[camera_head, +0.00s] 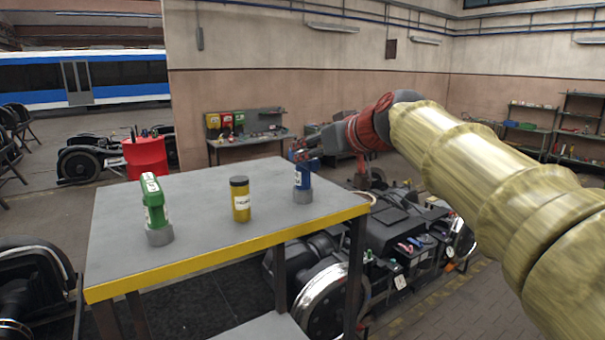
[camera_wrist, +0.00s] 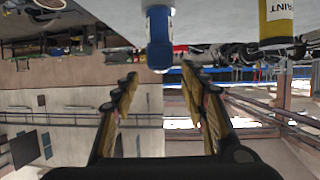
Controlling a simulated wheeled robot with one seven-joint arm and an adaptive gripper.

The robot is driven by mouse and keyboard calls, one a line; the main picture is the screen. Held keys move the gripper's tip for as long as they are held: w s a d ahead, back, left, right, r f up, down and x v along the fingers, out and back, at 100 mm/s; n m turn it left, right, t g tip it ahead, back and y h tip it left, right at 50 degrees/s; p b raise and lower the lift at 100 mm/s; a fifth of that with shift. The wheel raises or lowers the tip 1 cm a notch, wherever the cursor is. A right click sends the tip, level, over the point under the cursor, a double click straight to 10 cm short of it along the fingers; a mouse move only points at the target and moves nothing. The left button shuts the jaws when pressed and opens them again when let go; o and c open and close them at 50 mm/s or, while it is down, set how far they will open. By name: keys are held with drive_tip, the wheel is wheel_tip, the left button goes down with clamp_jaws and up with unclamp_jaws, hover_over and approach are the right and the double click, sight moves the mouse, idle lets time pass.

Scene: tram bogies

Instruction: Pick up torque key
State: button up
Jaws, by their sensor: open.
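A blue tool (camera_head: 304,177) stands upright in a grey round holder (camera_head: 303,196) near the right end of the table. A green tool (camera_head: 153,200) with a white label stands in a similar holder at the left. I cannot read which one is the torque key. In the wrist view, which is upside down, the blue tool (camera_wrist: 159,55) is ahead of my gripper (camera_wrist: 159,75), roughly centred between its open fingers and apart from them.
A yellow paint can (camera_head: 241,202) with a black lid stands between the two tools; it also shows in the wrist view (camera_wrist: 277,22). The grey table (camera_head: 200,190) has a yellow front edge and much bare top. A bogie (camera_head: 400,240) stands at the table's right.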

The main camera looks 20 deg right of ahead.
sight(303, 177)
drive_tip(key=p+x, duration=0.1)
drive_tip(key=x, duration=0.4)
drive_tip(key=shift+f+p, duration=0.1)
drive_tip(key=shift+p, duration=0.2)
drive_tip(key=shift+s, duration=0.1)
drive_tip(key=c, duration=1.1)
clamp_jaws()
